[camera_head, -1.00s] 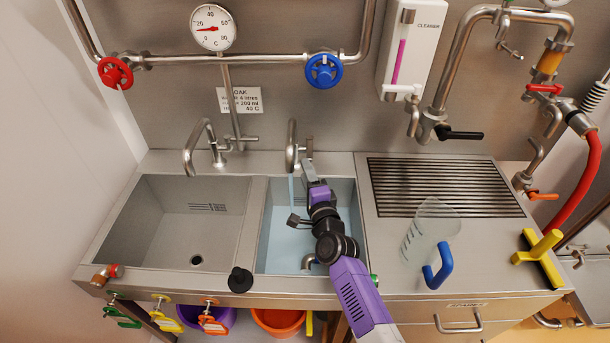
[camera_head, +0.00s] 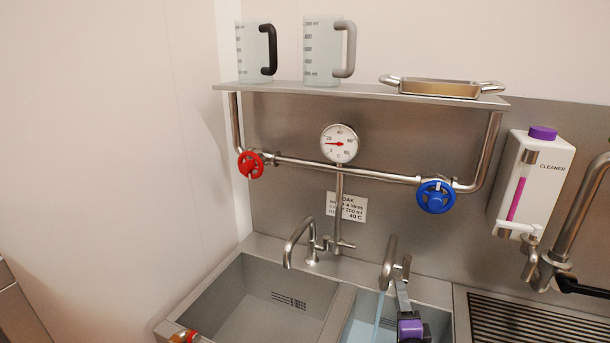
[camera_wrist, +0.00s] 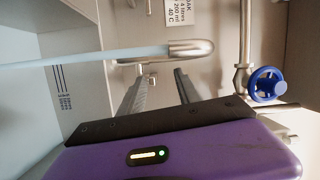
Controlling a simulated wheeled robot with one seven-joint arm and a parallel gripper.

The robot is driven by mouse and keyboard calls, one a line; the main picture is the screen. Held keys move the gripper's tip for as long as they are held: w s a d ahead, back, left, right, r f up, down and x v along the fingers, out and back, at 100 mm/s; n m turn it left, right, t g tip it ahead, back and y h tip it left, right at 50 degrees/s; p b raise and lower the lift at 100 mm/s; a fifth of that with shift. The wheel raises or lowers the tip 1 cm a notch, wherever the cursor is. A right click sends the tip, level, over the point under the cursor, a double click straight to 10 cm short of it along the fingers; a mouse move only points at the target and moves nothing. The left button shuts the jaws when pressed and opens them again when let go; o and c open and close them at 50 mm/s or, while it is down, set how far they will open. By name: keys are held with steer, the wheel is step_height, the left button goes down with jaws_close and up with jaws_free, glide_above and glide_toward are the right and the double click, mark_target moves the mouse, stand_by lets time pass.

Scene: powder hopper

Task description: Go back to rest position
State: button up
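My gripper (camera_head: 402,294) is at the right tap (camera_head: 389,262), just below its lever (camera_head: 406,267). In the wrist view my two fingers (camera_wrist: 160,78) stand apart with a gap between them, and I see nothing clamped there. Whether a finger touches the lever is not clear. A water stream (camera_head: 378,318) runs from the right tap into the right basin (camera_head: 356,333). The wrist view shows the tap spout (camera_wrist: 190,48) and the stream (camera_wrist: 95,57) close beside my fingers. Most of my arm is below the head view.
The left tap (camera_head: 299,240) stands over the left basin (camera_head: 262,318). Red (camera_head: 250,164) and blue (camera_head: 436,196) valve wheels sit on the pipe under a shelf (camera_head: 300,91) with two jugs and a tray. A cleaner dispenser (camera_head: 533,185) and a slatted drainer (camera_head: 520,325) are right.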

steer(key=s+a+n+g+y+b, duration=0.1)
steer(key=s+n, duration=0.5)
steer(key=s, duration=1.1)
steer(key=s+a+n+g+y+b, duration=0.1)
steer(key=s+a+n+b, duration=0.2)
steer(key=s, duration=1.4)
steer(key=s+a+n+g+y+b, duration=0.1)
steer(key=s+n, duration=0.8)
steer(key=s, duration=0.9)
steer(key=a+b, duration=0.1)
steer(key=a, duration=0.1)
steer(key=shift+a+f+b, duration=0.25)
steer(key=shift+a+b, duration=0.1)
steer(key=shift+b, duration=0.05)
